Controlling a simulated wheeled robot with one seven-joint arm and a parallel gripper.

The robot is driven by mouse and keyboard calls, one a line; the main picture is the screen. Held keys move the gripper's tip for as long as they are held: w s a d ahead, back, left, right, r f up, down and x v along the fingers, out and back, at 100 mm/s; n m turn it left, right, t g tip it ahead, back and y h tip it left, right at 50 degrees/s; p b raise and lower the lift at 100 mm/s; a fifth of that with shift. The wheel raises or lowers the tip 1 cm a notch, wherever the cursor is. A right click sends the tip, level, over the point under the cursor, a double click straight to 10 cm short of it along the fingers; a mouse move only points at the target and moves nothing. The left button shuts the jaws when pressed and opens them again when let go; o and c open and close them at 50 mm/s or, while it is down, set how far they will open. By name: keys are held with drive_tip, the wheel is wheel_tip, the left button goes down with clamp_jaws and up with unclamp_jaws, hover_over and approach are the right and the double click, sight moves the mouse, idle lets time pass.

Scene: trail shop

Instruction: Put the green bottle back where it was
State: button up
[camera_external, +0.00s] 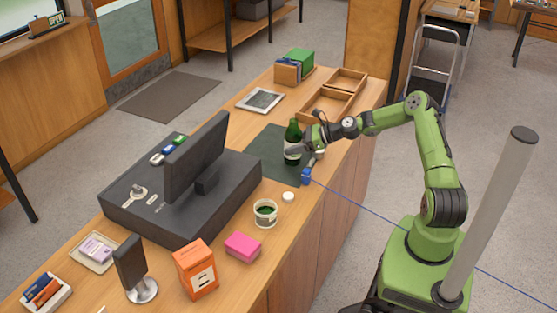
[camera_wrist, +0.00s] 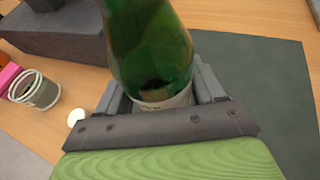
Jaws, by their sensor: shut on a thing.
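The green bottle (camera_external: 293,135) has a dark cap and a pale label low on its body. It stands upright, or nearly so, at the dark green mat (camera_external: 270,158) on the wooden counter. My gripper (camera_external: 308,142) reaches it from the right and is shut on it. In the wrist view the bottle (camera_wrist: 150,45) fills the middle, between the fingers of my gripper (camera_wrist: 165,95). Whether its base touches the mat is hidden. The mat also shows in the wrist view (camera_wrist: 265,90), to the right of and beyond the bottle.
A small blue item (camera_external: 306,176) is close below my gripper. A white round lid (camera_external: 288,197) and a glass jar (camera_external: 265,213) lie nearer the camera. A black monitor (camera_external: 196,155) stands left.

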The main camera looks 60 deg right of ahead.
drive_tip(key=shift+f, duration=0.9)
drive_tip(key=shift+f, duration=0.15)
drive_tip(key=o, duration=1.2)
